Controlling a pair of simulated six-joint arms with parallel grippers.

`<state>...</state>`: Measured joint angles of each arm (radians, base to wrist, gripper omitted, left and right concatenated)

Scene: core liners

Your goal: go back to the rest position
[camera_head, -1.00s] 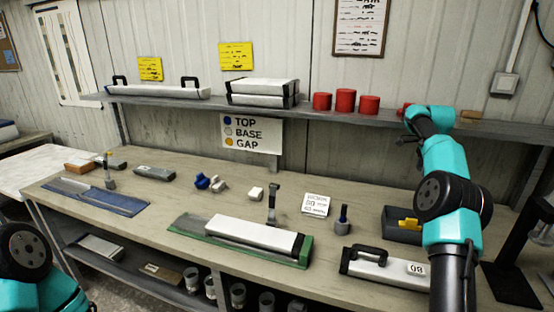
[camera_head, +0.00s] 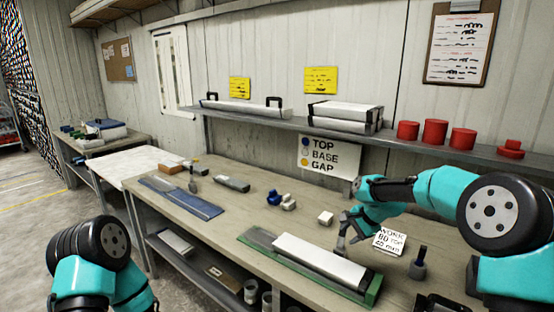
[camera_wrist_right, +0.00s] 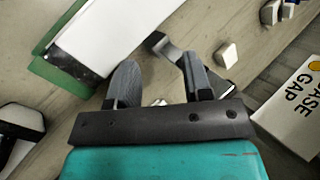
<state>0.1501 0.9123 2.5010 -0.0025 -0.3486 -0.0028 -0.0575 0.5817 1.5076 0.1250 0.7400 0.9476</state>
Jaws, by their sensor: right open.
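My right gripper (camera_head: 348,232) is low over the bench, just behind a white core liner (camera_head: 318,259) lying in a green tray (camera_head: 371,293). The wrist view shows its two grey fingers (camera_wrist_right: 160,82) apart, with nothing clearly held between them. A dark-headed tool (camera_wrist_right: 163,44) is very close to the right finger there; I cannot tell whether they touch. The white liner (camera_wrist_right: 110,32) is at upper left in that view. My left arm shows at the lower left of the head view, but its gripper is out of frame.
A white card (camera_head: 389,241) and a dark upright tool (camera_head: 418,265) stand right of my right gripper. A white block (camera_head: 325,218) and a blue piece (camera_head: 273,197) lie behind the tray. A shelf (camera_head: 250,126) with red cylinders (camera_head: 435,132) runs above.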

